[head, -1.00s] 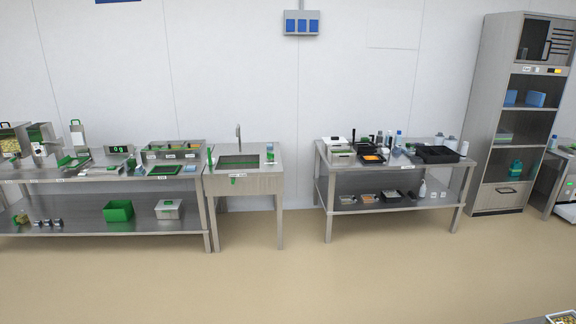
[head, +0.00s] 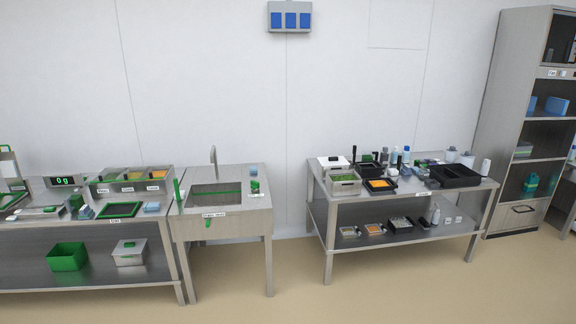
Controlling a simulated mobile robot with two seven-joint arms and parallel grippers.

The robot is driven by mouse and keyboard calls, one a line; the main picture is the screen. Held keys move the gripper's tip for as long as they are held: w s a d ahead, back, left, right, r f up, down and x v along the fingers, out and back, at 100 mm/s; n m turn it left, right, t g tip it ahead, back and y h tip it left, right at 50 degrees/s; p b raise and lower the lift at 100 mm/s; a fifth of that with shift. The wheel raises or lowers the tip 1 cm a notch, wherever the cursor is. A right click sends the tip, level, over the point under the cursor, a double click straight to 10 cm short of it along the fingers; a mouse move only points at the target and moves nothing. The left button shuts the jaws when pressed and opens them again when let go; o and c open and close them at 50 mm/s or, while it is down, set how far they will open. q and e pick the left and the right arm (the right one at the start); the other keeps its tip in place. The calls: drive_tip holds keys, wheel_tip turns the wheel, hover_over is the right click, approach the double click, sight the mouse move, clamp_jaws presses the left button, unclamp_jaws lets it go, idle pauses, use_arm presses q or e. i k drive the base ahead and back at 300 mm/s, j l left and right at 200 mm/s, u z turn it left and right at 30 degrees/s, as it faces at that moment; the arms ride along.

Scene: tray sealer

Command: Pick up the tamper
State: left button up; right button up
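I cannot pick out the tamper for certain at this distance. Small dark upright items (head: 376,156) stand among the things on the right steel table (head: 415,196), and I cannot tell whether one is the tamper. Near them are a steel pan with green contents (head: 344,184), a black container (head: 368,170) and a black tray with an orange insert (head: 381,185). Neither of my grippers is in view.
A sink (head: 222,212) stands in the middle. A left bench (head: 90,237) holds a scale display (head: 64,181) and bins. A tall cabinet (head: 520,120) stands at the right. The floor (head: 400,290) in front is clear.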

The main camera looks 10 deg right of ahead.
sight(406, 170)
drive_tip(key=i+z, duration=0.25)
drive_tip(key=i, duration=0.25)
drive_tip(key=i+z, duration=0.25)
drive_tip(key=i, duration=0.25)
drive_tip(key=i+j+z, duration=0.25)
drive_tip(key=i, duration=0.25)
drive_tip(key=i+l+z, duration=0.1)
drive_tip(key=i+l, duration=0.15)
drive_tip(key=i, duration=0.2)
drive_tip(key=i+l+z, duration=0.1)
drive_tip(key=i+l, duration=0.15)
drive_tip(key=i, duration=0.15)
drive_tip(key=i+l, duration=0.2)
drive_tip(key=i, duration=0.25)
drive_tip(key=i+l, duration=0.4)
drive_tip(key=l, duration=0.15)
